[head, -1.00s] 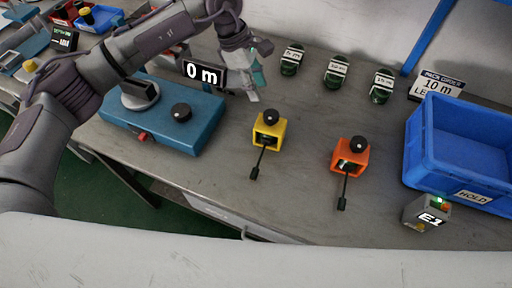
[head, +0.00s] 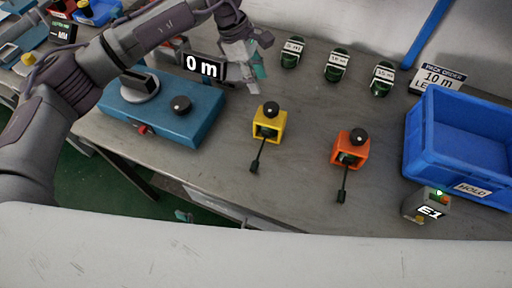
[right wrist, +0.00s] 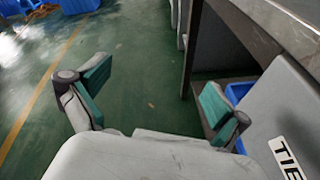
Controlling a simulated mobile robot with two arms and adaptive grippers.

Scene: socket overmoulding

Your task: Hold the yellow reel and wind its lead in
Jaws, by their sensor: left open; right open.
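The yellow reel (head: 267,125) stands on the grey bench with a black knob on top. Its dark lead (head: 257,157) hangs out in front and ends in a small black plug on the bench. An orange reel (head: 350,152) of the same kind stands to its right, its lead (head: 343,183) also out. My left gripper (head: 254,62) is above the bench, behind and above the yellow reel, open and apart from it. My right gripper (right wrist: 150,105) shows only in the right wrist view, open and empty, over the green floor beside the bench.
A blue machine (head: 165,108) with knobs and a 0 m display (head: 203,67) stands left of the yellow reel. Several dark green labelled coils (head: 338,66) lie at the back. A blue HOLD bin (head: 425,140) and an E1 box (head: 427,206) are at right.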

